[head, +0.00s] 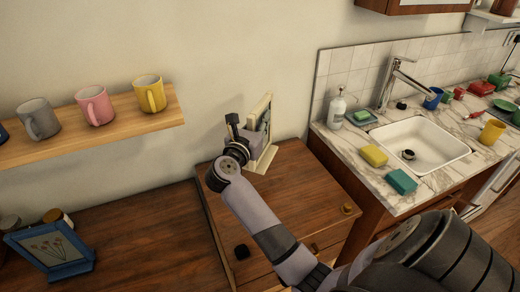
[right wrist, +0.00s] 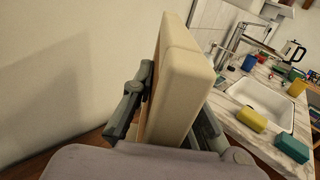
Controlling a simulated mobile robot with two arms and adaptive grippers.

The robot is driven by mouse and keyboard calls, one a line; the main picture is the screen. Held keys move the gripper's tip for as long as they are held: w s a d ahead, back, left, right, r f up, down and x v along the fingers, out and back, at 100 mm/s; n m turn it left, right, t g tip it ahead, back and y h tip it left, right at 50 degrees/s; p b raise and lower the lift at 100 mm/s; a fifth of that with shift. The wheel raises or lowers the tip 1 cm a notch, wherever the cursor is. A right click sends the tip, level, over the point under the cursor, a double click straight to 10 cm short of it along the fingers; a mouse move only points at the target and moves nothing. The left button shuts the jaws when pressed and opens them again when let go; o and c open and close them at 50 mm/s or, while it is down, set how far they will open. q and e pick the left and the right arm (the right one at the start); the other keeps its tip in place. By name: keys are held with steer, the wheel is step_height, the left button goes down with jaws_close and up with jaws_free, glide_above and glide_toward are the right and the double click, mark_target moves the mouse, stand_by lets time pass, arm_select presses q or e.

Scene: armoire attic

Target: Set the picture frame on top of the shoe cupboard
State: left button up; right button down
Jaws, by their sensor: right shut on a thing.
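A cream picture frame (head: 268,155) is upright near the wall, at the back of the wooden cupboard (head: 300,185), which looks like the shoe cupboard. Its lower edge is at the cupboard top; I cannot tell whether it touches or hovers just above. My right gripper (head: 254,137) is shut on this frame. In the right wrist view the frame's thick cream edge (right wrist: 188,75) stands between the two fingers (right wrist: 172,112), tilted slightly. The frame's picture side is mostly hidden. My left gripper is not in view.
A small black object (head: 242,252) lies near the cupboard's front left. A blue flower picture frame (head: 50,250) stands on the wooden surface at left. A shelf (head: 120,130) with mugs hangs above it. The marble counter (head: 350,150) with a sink is at right.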

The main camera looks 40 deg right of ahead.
steer(key=f, duration=0.5)
steer(key=shift+w+f, duration=0.2)
steer(key=shift+f, duration=0.15)
steer(key=shift+f+p, duration=0.3)
steer(key=shift+f, duration=2.3)
steer(key=shift+f, duration=0.15)
steer(key=c, duration=1.6)
jaws_free()
